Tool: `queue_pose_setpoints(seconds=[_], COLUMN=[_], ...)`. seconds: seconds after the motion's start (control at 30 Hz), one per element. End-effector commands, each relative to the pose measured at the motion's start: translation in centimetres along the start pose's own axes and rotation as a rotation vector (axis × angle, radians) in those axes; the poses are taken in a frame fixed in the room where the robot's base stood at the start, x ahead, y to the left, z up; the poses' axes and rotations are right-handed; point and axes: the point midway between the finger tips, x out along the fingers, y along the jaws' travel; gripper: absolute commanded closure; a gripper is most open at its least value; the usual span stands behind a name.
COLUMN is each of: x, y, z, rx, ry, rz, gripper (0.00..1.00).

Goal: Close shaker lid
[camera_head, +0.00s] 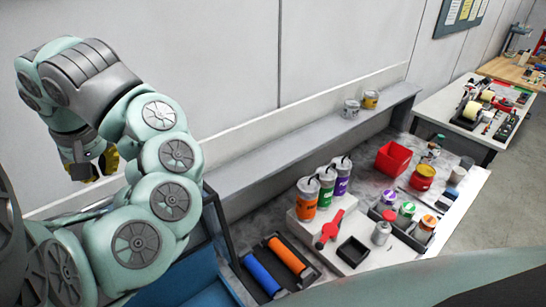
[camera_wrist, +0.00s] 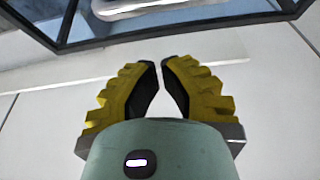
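No thing is clearly marked as the shaker. A large blue box with a dark frame (camera_head: 213,218) stands at the lower middle of the head view, partly hidden behind my arm; it may be the shaker. I cannot make out a lid for certain. A dark frame (camera_wrist: 62,46) around glass-like panels crosses the top of the wrist view, beyond my fingertips. My gripper (camera_head: 92,170) hangs at the left, near the pale wall, apart from the box. Its yellow fingers (camera_wrist: 161,60) have a narrow gap between the tips, with nothing held.
The bench right of the box holds orange (camera_head: 307,198), green (camera_head: 326,183) and purple (camera_head: 342,175) canisters, a red tool (camera_head: 329,229), rollers (camera_head: 286,254), a black tray (camera_head: 352,251), a red bin (camera_head: 393,157) and jars. A shelf (camera_head: 290,145) runs along the wall.

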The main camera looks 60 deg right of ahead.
Motion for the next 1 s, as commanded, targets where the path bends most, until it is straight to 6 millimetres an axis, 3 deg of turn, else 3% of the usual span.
queue_pose_setpoints(seconds=[0.03,0.13,0.33,0.4,0.6,1.0], x=[1.6,3.6,5.7,4.1,3.1,2.9], y=[-0.1,-0.2,-0.1,0.2,0.2,0.0], z=[0.2,0.2,0.1,0.5,2.0,3.1], rx=[-0.003,-0.004,-0.001,-0.002,-0.001,0.001], ry=[-0.002,-0.002,-0.003,0.001,0.002,0.001], rz=[-0.003,-0.005,-0.003,0.006,0.004,-0.001], gripper=[1.00,1.00,1.00,1.00,1.00,1.00])
